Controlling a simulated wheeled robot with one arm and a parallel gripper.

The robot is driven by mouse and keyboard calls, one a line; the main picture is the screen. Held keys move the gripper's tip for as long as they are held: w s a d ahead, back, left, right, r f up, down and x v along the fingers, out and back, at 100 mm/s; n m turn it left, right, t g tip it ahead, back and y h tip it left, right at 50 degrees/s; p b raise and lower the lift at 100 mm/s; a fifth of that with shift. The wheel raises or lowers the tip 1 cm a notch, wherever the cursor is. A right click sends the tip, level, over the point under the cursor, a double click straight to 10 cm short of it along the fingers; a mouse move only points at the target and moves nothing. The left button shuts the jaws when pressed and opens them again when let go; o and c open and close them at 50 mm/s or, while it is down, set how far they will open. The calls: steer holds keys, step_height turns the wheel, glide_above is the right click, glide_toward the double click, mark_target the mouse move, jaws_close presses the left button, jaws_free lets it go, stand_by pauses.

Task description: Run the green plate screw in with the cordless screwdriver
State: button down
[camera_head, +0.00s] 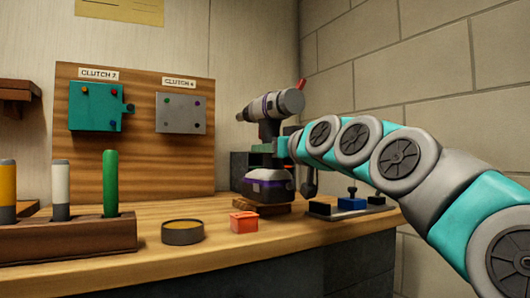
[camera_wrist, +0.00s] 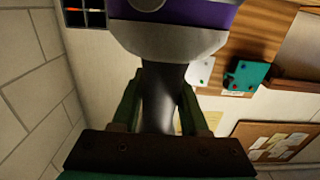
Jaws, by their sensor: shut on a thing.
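My gripper (camera_head: 283,150) is shut around the dark handle of the cordless screwdriver (camera_head: 271,104). The wrist view shows the handle (camera_wrist: 160,105) between my two fingers. The screwdriver is upright, its nose pointing left, and its purple-banded base is low over a wooden block; I cannot tell whether they touch. A teal plate (camera_head: 95,121) hangs on the upright wooden board under the label CLUTCH 7, with small coloured screw heads. A grey plate (camera_head: 181,113) hangs under CLUTCH 4. The screwdriver is apart from both plates.
A wooden rack (camera_head: 70,238) with orange, white and green upright sticks stands at the front left. A round dark tin (camera_head: 182,232) and a red box (camera_head: 244,222) lie on the bench. A dark tray with a blue block (camera_head: 351,203) is at the right, by the brick wall.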

steer(key=s+d+r+p, duration=0.1)
steer(key=s+r+p, duration=0.1)
steer(key=s+r, duration=0.3)
steer(key=shift+s+d+r, duration=0.15)
steer(key=shift+s+d, duration=0.2)
steer(key=shift+s, duration=0.3)
stand_by(0.5)
